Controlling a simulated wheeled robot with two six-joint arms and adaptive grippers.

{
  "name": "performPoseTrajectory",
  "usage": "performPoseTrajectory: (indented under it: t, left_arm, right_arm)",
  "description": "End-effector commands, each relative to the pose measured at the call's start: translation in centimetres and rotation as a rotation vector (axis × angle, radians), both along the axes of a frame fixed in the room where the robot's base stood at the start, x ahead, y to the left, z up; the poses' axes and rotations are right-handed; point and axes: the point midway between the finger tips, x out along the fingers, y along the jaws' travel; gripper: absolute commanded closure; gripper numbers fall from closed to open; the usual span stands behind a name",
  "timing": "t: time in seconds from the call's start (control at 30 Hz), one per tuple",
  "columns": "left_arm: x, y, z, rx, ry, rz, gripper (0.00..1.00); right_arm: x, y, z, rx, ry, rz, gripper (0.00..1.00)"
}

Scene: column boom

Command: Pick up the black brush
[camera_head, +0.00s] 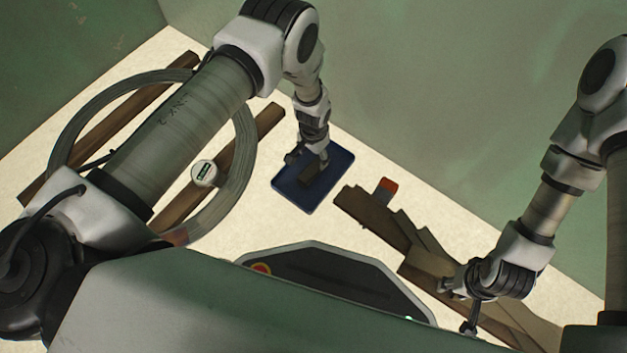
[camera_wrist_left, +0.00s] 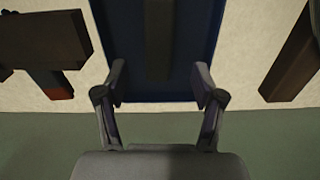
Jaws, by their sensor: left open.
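A dark, block-like object (camera_head: 312,183), seemingly the black brush, lies on a blue tray (camera_head: 340,168) on the pale surface. In the left wrist view the dark object (camera_wrist_left: 159,38) runs lengthwise over the blue tray (camera_wrist_left: 127,45), ahead of and between the fingers. My left gripper (camera_head: 307,161) is over the tray and partly covers the object in the head view. Its fingers (camera_wrist_left: 159,88) are apart with nothing between their tips. My right gripper (camera_head: 458,304) is apart from the tray, above wooden pieces at the lower right, its fingers spread and empty.
A grey coil (camera_head: 247,155) lies on wooden beams (camera_head: 262,122) to the left, with a white round item (camera_head: 204,173). Dark wooden planks (camera_head: 372,216) and an orange-ended piece (camera_head: 388,185) lie right of the tray. Green walls (camera_head: 420,80) bound the surface behind.

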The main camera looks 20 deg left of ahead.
Motion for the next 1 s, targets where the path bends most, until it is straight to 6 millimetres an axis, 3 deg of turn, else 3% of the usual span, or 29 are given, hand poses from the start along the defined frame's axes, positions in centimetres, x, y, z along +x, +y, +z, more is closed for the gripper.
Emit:
performPoseTrajectory:
  t: [0.03, 0.23, 0.43, 0.67, 0.7, 0.8, 0.9, 1.0]
  left_arm:
    - [0.0, -0.1, -1.2, -0.001, 0.001, -0.001, 0.31]
    - [-0.2, 0.0, -3.5, 0.0, 0.002, -0.001, 0.31]
    - [-0.6, 0.0, -7.2, 0.0, 0.002, 0.001, 0.31]
    - [-0.5, 0.1, -7.2, 0.0, 0.001, 0.001, 0.31]
    - [-0.5, 0.1, -7.2, 0.0, 0.001, 0.001, 0.35]
    - [-0.5, 0.1, -7.2, 0.0, 0.001, 0.001, 0.7]
    - [-0.5, 0.1, -7.2, 0.0, 0.001, 0.001, 0.99]
    - [-0.5, 0.1, -7.2, 0.0, 0.001, 0.001, 0.99]
  right_arm:
    - [0.1, 0.0, -0.8, 0.0, -0.001, -0.001, 0.6]
    - [0.1, 0.0, -2.5, 0.0, -0.004, -0.005, 0.6]
    - [0.3, -0.1, -5.4, -0.001, -0.008, -0.01, 0.6]
    - [0.4, -0.1, -5.2, -0.001, -0.01, -0.011, 0.6]
    - [0.4, -0.1, -5.2, -0.001, -0.01, -0.011, 0.6]
    - [0.4, -0.1, -5.2, -0.001, -0.009, -0.011, 0.6]
    - [0.3, -0.1, -5.2, -0.001, -0.009, -0.011, 0.6]
    - [0.3, -0.1, -5.2, -0.001, -0.009, -0.011, 0.6]
